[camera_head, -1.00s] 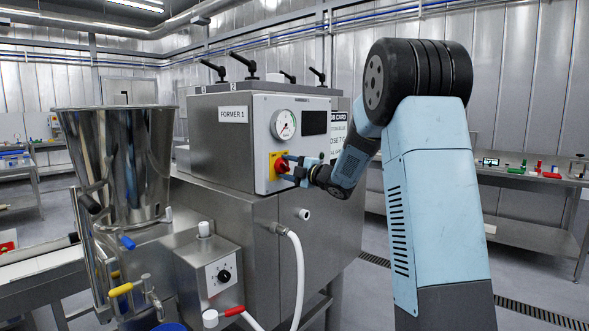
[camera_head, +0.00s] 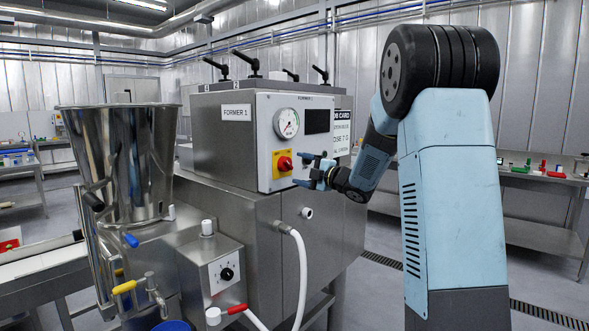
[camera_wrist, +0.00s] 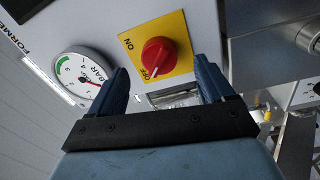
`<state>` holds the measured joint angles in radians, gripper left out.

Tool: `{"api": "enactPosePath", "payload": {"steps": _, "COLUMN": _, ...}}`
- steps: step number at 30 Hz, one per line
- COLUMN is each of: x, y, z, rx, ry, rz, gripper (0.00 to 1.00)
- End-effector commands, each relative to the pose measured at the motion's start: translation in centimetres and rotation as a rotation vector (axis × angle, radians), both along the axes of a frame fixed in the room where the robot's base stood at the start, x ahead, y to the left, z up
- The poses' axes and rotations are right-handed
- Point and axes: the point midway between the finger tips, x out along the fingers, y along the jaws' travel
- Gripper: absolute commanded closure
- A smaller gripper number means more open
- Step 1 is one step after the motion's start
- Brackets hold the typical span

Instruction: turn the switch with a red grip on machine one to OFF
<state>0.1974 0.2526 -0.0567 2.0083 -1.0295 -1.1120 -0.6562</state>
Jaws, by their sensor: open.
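The switch with a red grip (camera_head: 285,163) sits on a yellow plate (camera_head: 276,172) on the front panel of the machine labelled FORMER 1 (camera_head: 236,113). In the wrist view the red grip (camera_wrist: 158,56) lies ahead between my fingers. The plate (camera_wrist: 180,35) reads ON to its left and OFF just below it. The grip's narrow end appears to point to OFF. My gripper (camera_head: 303,170) is open and empty, just right of the switch in the head view and apart from it. Its two fingers (camera_wrist: 161,68) show in the wrist view.
A pressure gauge (camera_head: 286,123) and a dark display (camera_head: 317,121) are above the switch. A grey control box with a black knob (camera_head: 226,274) and a white hose (camera_head: 301,270) are below. A steel hopper (camera_head: 125,160) stands at left.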

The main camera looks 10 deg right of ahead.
Motion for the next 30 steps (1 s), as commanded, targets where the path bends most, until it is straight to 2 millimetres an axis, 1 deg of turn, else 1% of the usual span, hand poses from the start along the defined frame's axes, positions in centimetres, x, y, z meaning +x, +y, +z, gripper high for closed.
{"api": "enactPosePath", "payload": {"steps": 1, "x": -0.9, "y": -0.7, "z": -0.1, "rx": -0.001, "ry": 0.001, "rz": -0.002, "gripper": 0.19}}
{"api": "enactPosePath", "payload": {"steps": 6, "x": -3.5, "y": -2.6, "z": -0.3, "rx": 0.0, "ry": 0.0, "rz": -0.002, "gripper": 0.19}}
{"api": "enactPosePath", "payload": {"steps": 9, "x": -4.9, "y": -3.6, "z": -0.4, "rx": 0.0, "ry": 0.001, "rz": -0.003, "gripper": 0.19}}
{"api": "enactPosePath", "payload": {"steps": 13, "x": -6.1, "y": -4.5, "z": -0.6, "rx": -0.001, "ry": 0.001, "rz": -0.001, "gripper": 0.19}}
{"api": "enactPosePath", "payload": {"steps": 19, "x": -7.0, "y": -5.2, "z": -0.6, "rx": 0.0, "ry": 0.0, "rz": 0.0, "gripper": 0.19}}
{"api": "enactPosePath", "payload": {"steps": 30, "x": -7.1, "y": -5.2, "z": -0.7, "rx": -0.001, "ry": 0.001, "rz": 0.0, "gripper": 0.19}}
